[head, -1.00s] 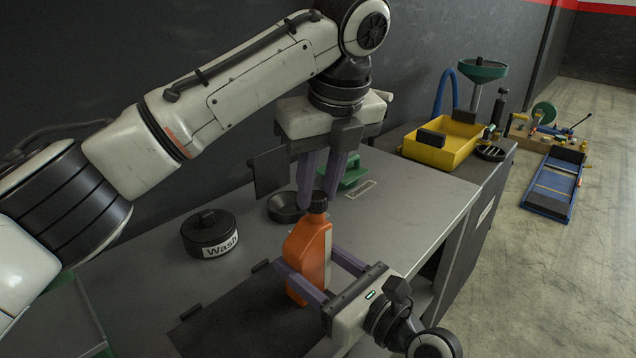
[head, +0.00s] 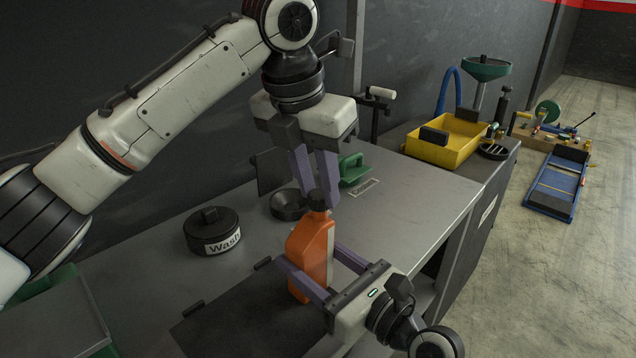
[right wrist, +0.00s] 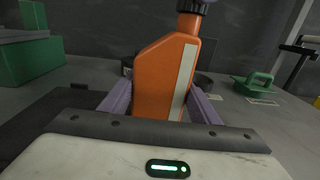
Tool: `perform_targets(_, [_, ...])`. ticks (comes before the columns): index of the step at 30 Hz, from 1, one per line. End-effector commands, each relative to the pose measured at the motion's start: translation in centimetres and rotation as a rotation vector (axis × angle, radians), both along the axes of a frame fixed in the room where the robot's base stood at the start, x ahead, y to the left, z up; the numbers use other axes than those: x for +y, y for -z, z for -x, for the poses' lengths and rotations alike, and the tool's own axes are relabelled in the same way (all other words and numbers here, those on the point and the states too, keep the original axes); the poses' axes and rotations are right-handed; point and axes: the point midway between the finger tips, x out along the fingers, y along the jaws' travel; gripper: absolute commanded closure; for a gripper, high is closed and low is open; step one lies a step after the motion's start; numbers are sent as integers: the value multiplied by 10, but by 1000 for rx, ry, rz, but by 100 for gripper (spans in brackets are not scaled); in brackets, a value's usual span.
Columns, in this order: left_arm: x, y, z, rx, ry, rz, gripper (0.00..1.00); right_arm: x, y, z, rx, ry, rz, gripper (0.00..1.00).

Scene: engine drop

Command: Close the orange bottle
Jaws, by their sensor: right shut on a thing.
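The orange bottle (head: 308,248) stands upright on the dark mat on the workbench, with a black cap (head: 319,200) on its neck. My right gripper (head: 310,272) is shut on the bottle's body from the right.
A black "Wash" container (head: 212,232) and a dark round bowl (head: 287,205) stand left of the bottle. A green-handled item (head: 353,170) lies behind it. A yellow bin (head: 446,140) is on the further counter. The bench's right part is clear.

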Motion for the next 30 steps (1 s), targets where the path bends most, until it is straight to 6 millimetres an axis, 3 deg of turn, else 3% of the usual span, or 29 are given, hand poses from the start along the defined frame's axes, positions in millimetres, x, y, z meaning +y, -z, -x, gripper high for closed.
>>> perform_targets(3, [0,0,0,0,0,0,57,0,1,0,1,0,1,100])
perform_targets(13, [0,-3,0,-1,-1,0,57,0,1,0,1,-1,1,100])
perform_targets(24, [0,-44,0,-2,-2,-1,57,0,1,0,2,-1,1,100])
perform_targets(30, [0,-45,0,1,-2,-1,57,0,1,0,1,-1,1,100])
